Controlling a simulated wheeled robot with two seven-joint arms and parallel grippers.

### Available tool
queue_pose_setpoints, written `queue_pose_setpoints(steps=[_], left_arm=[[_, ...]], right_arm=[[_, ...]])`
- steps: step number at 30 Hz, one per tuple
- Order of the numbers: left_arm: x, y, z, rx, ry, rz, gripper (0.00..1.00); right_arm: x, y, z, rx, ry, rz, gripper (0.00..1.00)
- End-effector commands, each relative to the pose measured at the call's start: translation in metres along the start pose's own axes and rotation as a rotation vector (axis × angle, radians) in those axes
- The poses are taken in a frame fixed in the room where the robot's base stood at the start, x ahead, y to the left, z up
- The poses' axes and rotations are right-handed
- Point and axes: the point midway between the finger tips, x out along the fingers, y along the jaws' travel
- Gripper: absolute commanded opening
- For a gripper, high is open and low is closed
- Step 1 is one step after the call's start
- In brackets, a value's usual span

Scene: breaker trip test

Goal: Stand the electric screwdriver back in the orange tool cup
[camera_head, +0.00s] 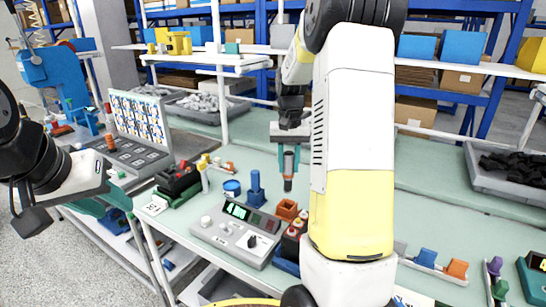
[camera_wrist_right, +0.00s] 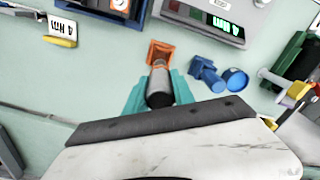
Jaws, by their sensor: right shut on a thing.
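The orange tool cup (camera_head: 287,209) stands on the bench behind the grey tester with a green display. It also shows in the right wrist view (camera_wrist_right: 160,52). In the right wrist view the grey screwdriver (camera_wrist_right: 159,84) lies between the teal fingers and overlaps the cup's near edge. My left gripper (camera_head: 105,202) is off the bench's left edge; its finger gap is unclear.
The grey tester (camera_head: 236,233) stands in front of the cup. A blue stand (camera_head: 256,190) and a blue roll (camera_head: 232,187) are just left of it. Red-black blocks (camera_head: 178,180) stand further left. My right arm hides the bench right of the cup.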

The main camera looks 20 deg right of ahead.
Motion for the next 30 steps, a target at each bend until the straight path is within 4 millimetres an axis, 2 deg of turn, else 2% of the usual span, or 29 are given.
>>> queue_pose_setpoints(steps=[6,12,30], left_arm=[[0.0,0.0,0.0,0.0,0.0,0.0,0.36],[0.0,0.0,0.0,0.0,0.0,0.0,0.36],[0.0,0.0,0.0,0.0,0.0,0.0,0.36]], right_arm=[[0.021,0.0,0.0,0.0,-0.002,0.0,0.0],[0.033,0.0,0.0,0.0,-0.001,0.0,0.0],[0.037,0.0,0.0,0.0,0.001,0.0,0.0]])
